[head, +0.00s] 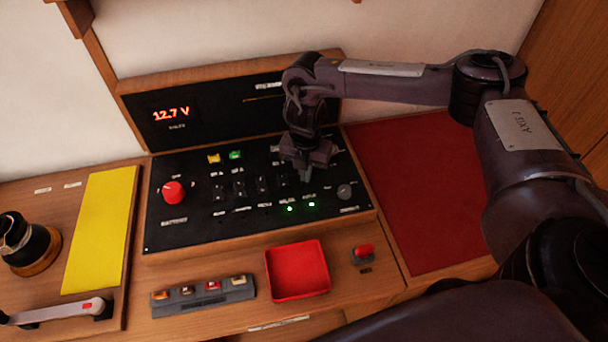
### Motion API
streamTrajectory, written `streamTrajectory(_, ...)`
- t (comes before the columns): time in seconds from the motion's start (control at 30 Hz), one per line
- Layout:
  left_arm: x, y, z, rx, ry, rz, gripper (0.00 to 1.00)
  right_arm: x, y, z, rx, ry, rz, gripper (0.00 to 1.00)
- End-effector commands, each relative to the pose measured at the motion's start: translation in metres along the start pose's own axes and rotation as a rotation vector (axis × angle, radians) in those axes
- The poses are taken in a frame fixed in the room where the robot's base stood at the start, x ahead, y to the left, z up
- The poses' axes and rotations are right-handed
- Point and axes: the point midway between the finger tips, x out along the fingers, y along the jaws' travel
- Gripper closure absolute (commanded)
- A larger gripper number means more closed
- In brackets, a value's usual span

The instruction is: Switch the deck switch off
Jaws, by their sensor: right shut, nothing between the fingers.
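The black switch panel (185,228) stands in a wooden frame on the desk, with a row of small dark rocker switches (239,187) and tiny labels. The labels are too small to read, so I cannot tell which switch is the deck switch. Two green lights (290,209) glow below the right-hand switches. My right gripper (306,176) is shut and empty, pointing down at the right end of the switch row and hiding part of it. I cannot tell whether its tips touch the panel. My left gripper is out of view.
A red knob (173,192) and a grey knob (344,191) flank the switches. The display (171,114) reads 12.7 V. In front are a red tray (297,270), a fuse strip (203,294) and a red button (363,252). A red mat (415,200) lies right, a yellow sheet (100,230) left.

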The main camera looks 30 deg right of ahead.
Motion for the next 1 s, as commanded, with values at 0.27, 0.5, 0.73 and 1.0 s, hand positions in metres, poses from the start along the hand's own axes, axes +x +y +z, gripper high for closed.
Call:
streamTrajectory(0.27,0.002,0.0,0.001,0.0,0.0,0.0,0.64,0.004,0.0,0.0,0.0,0.0,0.0,1.0)
streamTrajectory(0.5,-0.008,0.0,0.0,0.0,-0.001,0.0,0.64,-0.007,0.0,0.0,0.0,0.0,0.0,1.0)
streamTrajectory(0.73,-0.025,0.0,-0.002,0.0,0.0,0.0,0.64,-0.026,0.0,0.0,0.0,0.0,-0.001,1.0)
streamTrajectory(1.0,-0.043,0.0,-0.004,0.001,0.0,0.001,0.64,-0.048,0.0,0.0,0.0,0.001,-0.001,1.0)
